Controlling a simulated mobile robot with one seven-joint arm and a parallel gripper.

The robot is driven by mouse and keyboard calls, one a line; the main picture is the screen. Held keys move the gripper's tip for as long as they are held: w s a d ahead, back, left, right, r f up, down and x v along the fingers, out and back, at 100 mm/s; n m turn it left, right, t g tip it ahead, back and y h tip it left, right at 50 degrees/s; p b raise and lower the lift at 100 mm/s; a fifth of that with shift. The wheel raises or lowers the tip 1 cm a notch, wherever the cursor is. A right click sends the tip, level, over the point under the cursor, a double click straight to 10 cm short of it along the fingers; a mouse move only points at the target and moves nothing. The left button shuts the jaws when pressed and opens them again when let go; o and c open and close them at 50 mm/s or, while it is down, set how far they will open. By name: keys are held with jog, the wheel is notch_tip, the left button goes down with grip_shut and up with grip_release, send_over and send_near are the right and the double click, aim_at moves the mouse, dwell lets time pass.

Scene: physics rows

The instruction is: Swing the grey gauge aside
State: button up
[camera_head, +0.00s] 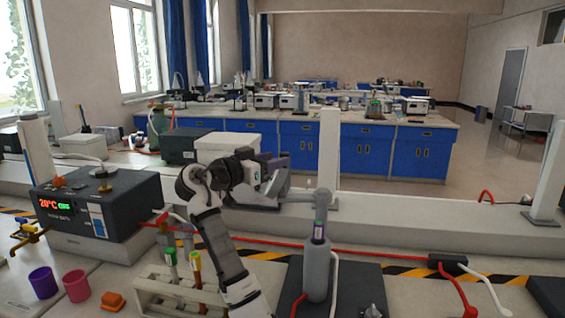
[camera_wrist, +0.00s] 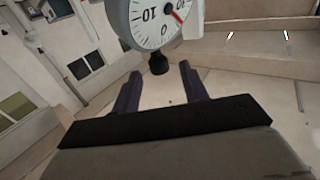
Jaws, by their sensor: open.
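The gauge (camera_wrist: 145,22) shows at the top of the wrist view, cut off by the frame edge. It has a round white face with a grey rim, dark numbers that look upside down and a red needle. A short black stem or knob (camera_wrist: 158,63) sticks out below it. My gripper (camera_wrist: 159,75) is open and empty, with its two dark fingers apart. The black stem lies between the fingertip directions, just beyond them, with no clear contact. In the head view my gripper (camera_head: 272,172) is near the back ledge; I cannot make out the gauge there.
A dark box with a red 20°C display (camera_head: 75,208) stands left of my arm. A test-tube rack (camera_head: 170,290), purple cup (camera_head: 43,283) and pink cup (camera_head: 77,286) are in front. A grey cylinder (camera_head: 317,268) and a white post (camera_head: 329,150) stand to the right.

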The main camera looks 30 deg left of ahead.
jog(key=b+v, duration=0.2)
jog(key=v, duration=0.7)
jog(key=shift+s, duration=0.1)
